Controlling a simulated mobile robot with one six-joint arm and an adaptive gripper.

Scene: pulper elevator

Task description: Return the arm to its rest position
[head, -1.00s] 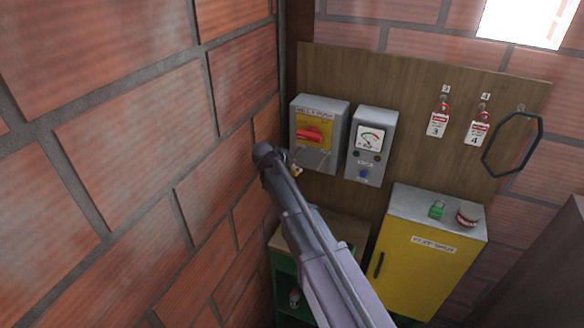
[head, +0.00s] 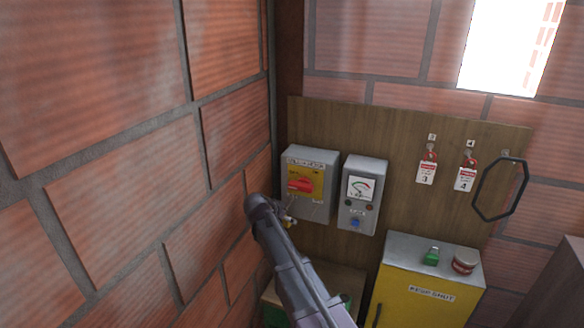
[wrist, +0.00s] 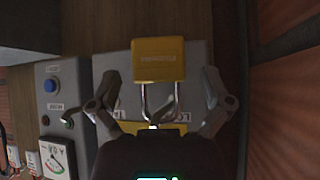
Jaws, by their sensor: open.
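My arm rises from the bottom of the head view to the lower left of the grey switch box (head: 313,163), which has a red handle on a yellow plate. My gripper is mostly hidden behind the arm there. In the wrist view my gripper (wrist: 160,90) is open, with a finger on either side of a yellow padlock (wrist: 158,60) and apart from its body. The padlock's shackle points at the box's yellow plate; what it passes through is hidden by the gripper body.
A grey meter box (head: 352,217) is right of the switch box on a wooden board (head: 398,140). Two tags (head: 427,172) and a black ring (head: 476,190) hang further right. A brick wall is close left.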

